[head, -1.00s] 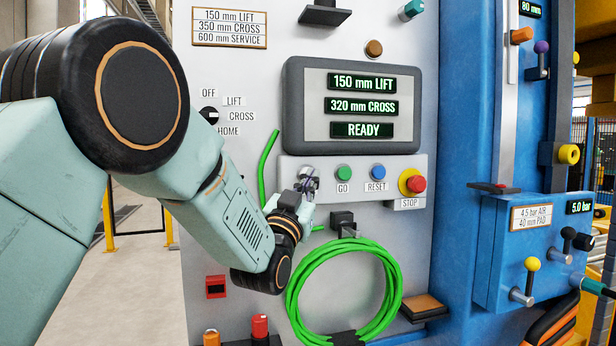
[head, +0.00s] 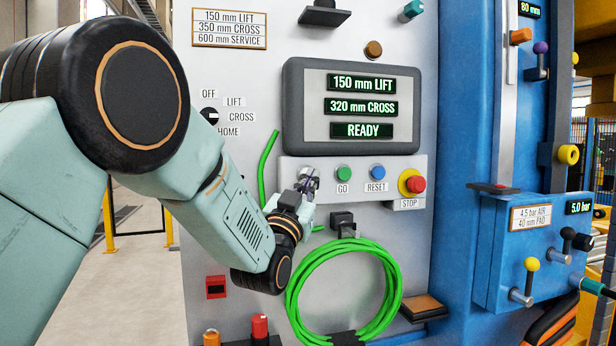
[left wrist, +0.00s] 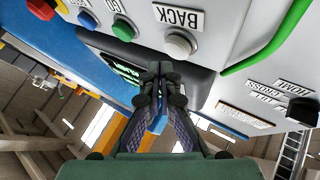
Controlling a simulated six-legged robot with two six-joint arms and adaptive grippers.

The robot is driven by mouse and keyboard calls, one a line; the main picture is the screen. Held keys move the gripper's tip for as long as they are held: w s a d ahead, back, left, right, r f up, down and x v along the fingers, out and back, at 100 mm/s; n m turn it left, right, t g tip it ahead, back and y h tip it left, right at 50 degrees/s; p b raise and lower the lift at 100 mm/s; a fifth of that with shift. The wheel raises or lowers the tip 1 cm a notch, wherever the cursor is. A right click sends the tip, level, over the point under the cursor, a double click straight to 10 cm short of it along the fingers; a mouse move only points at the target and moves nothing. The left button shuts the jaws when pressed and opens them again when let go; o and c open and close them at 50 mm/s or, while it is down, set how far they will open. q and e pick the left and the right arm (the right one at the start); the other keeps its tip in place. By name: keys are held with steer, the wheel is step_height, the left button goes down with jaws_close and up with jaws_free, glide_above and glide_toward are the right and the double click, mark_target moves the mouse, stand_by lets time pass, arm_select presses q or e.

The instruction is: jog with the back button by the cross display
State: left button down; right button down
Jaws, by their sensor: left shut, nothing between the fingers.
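The back button (left wrist: 180,43) is a pale round button beside its BACK label (left wrist: 178,16) in the left wrist view. The gripper is shut and empty. The cross display (head: 361,107) reads 320 mm CROSS. The lift display (head: 361,82) reads 150 mm, and the lowest display (head: 361,130) reads READY. My right gripper is not in view.
Right of the gripper are the green GO button (head: 343,173), the blue RESET button (head: 377,172) and the red STOP button (head: 417,184). A selector knob (head: 209,115) is on the left. A green cable coil (head: 390,265) hangs below. A plate (head: 229,28) lists 350 mm CROSS.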

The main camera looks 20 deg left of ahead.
arm_select(q)
steer(key=shift+w+a, duration=0.15)
steer(key=shift+w, duration=0.05)
steer(key=shift+w+a, duration=0.1)
steer(key=shift+w, duration=0.1)
steer(key=shift+w+a, duration=0.35)
steer(key=shift+w, duration=0.05)
stand_by(1.2)
steer(key=shift+s+d+b, duration=0.1)
steer(key=shift+d+b, duration=0.05)
steer(key=shift+b, duration=0.15)
steer(key=shift+s+d+b, duration=0.3)
steer(key=shift+s+d, duration=0.1)
steer(key=shift+s, duration=0.25)
stand_by(0.3)
steer(key=s+d, duration=0.1)
steer(key=s, duration=0.1)
steer(key=s+d+b, duration=0.1)
steer(key=s, duration=0.1)
steer(key=shift+d, duration=0.4)
